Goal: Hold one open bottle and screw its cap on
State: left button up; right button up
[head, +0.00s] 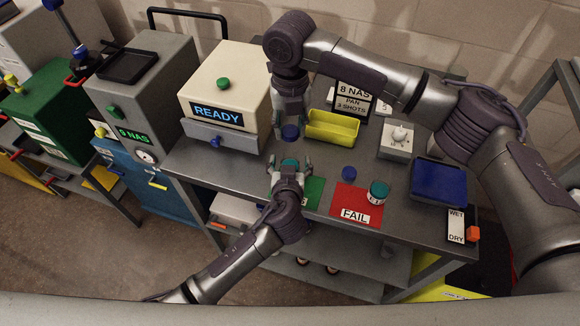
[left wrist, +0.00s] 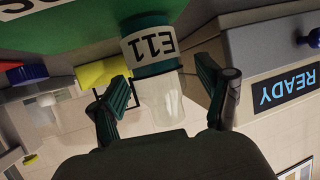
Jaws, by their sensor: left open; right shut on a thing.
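A bottle with a teal band and a white E11 label (left wrist: 155,50) is between the fingers of my left gripper (left wrist: 168,95), which is open around it. In the head view the teal bottle (head: 290,162) shows between the fingertips of my left gripper (head: 290,168), by the green mat (head: 314,192). My right gripper (head: 290,115) is directly above in the picture, shut on a blue cap (head: 290,132). A visible gap separates cap and bottle. The left wrist view is upside down, and the bottle's clear part faces the palm.
A second bottle (head: 378,193) stands on the red FAIL mat (head: 345,197), with a loose blue cap (head: 348,173) nearby. A yellow bin (head: 332,127), a dial box (head: 396,142), a blue tray (head: 438,183) and the READY machine (head: 228,85) surround the work area.

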aim_at(290, 154)
pick_arm(q)
grip_shut()
pick_arm(e)
jog(key=shift+f, duration=2.5)
jog(key=shift+f, duration=0.1)
jog(key=shift+f, duration=0.8)
jog(key=shift+f, duration=0.55)
